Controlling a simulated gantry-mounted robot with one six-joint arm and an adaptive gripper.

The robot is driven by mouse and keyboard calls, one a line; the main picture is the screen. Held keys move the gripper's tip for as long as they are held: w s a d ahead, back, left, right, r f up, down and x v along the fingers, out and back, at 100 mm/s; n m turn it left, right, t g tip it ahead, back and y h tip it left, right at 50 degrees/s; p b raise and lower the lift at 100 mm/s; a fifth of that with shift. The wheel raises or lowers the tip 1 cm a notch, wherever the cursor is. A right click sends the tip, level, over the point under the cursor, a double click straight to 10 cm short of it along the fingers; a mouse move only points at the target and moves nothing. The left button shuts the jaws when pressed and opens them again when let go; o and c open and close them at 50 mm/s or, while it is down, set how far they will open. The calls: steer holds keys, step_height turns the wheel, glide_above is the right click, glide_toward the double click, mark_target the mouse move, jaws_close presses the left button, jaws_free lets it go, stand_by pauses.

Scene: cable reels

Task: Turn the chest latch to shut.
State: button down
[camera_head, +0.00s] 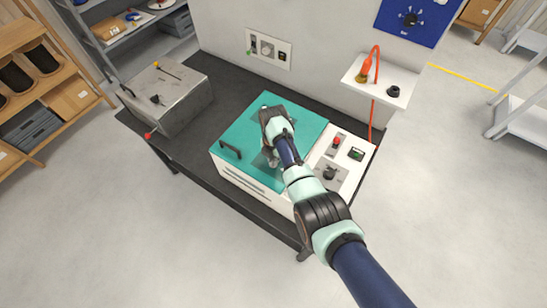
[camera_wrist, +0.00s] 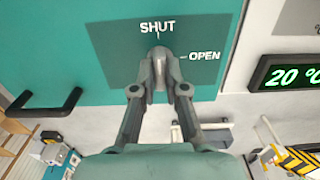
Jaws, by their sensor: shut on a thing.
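The chest (camera_head: 250,120) has a teal lid and a white body and stands on a dark bench. In the wrist view its teal front plate (camera_wrist: 110,60) carries the word SHUT at the top and OPEN to the right, each with a small white tick. The grey latch (camera_wrist: 160,54) sits below SHUT and left of OPEN. Its visible end lies close under the SHUT tick. My gripper (camera_wrist: 161,86) is shut on the latch, a finger on each side, hiding its lower part. In the head view my gripper (camera_head: 272,130) is over the lid and hides the latch.
A black handle (camera_head: 231,150) is on the lid's left. A white panel with a red button (camera_head: 336,142) and a display (camera_head: 356,154) lies right of the lid. A grey metal box (camera_head: 168,98) stands left on the bench. A wall shelf (camera_head: 378,80) is behind.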

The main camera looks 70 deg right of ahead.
stand_by(0.4)
steer(key=shift+r, duration=0.1)
steer(key=c, duration=1.2)
jaws_free()
step_height(320, 180, up, 12)
